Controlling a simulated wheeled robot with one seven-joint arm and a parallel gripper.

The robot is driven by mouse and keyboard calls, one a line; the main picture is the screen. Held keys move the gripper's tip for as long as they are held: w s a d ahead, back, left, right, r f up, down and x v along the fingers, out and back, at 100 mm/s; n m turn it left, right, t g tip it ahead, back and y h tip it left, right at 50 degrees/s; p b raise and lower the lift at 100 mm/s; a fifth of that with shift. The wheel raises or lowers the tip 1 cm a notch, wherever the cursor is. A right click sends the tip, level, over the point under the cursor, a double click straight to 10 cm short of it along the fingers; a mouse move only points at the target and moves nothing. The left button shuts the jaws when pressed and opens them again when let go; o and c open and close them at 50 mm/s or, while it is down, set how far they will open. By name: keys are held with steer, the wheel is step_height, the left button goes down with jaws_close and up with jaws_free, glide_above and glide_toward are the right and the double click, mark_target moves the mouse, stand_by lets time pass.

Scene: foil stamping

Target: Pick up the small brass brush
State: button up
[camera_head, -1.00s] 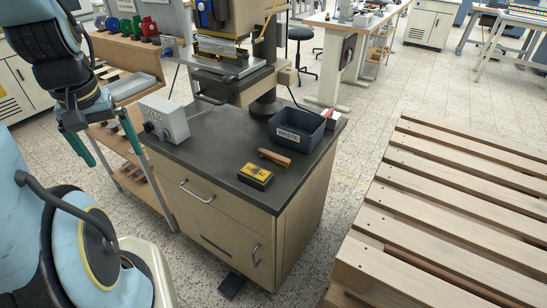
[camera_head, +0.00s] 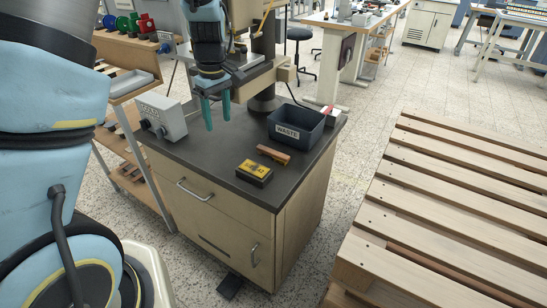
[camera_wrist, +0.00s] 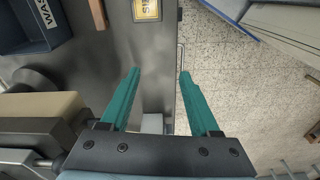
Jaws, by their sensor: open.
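The small brush (camera_head: 273,156), with a brown wooden-looking body, lies on the dark top of the cabinet, between the waste bin and a yellow-and-black box. Its bristles cannot be made out. In the wrist view the brush (camera_wrist: 98,14) shows at the top edge, partly cut off, ahead and left of the fingers. My gripper (camera_head: 216,122) has teal fingers pointing down above the cabinet top, left of the brush and apart from it. In the wrist view my gripper (camera_wrist: 160,73) is open, with nothing between the fingers.
A dark waste bin (camera_head: 297,130) stands behind the brush. The yellow-and-black box (camera_head: 254,173) lies in front of it. A grey control box (camera_head: 163,119) stands at the left, and the press column (camera_head: 264,65) rises behind. A wooden pallet (camera_head: 450,210) is at the right.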

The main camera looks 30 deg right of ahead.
steer(key=n, duration=0.2)
glide_toward(273, 151)
steer(key=shift+s+a+f+t+y, duration=0.1)
steer(key=shift+s+f+t+y, duration=0.1)
steer(key=shift+f, duration=0.35)
steer(key=shift+s+a+f+t+y, duration=0.1)
steer(key=shift+f+t, duration=0.1)
steer(key=shift+f, duration=0.4)
steer(key=f+p, duration=0.1)
steer(key=f, duration=0.2)
steer(key=w+f+p, duration=0.1)
steer(key=f, duration=0.1)
steer(key=shift+d+f+p, duration=0.1)
steer(key=shift+f+p, duration=0.25)
steer(key=shift+f, duration=0.05)
steer(key=shift+w+f, duration=0.1)
steer(key=shift+f, duration=0.15)
steer(key=shift+f, duration=0.25)
jaws_close()
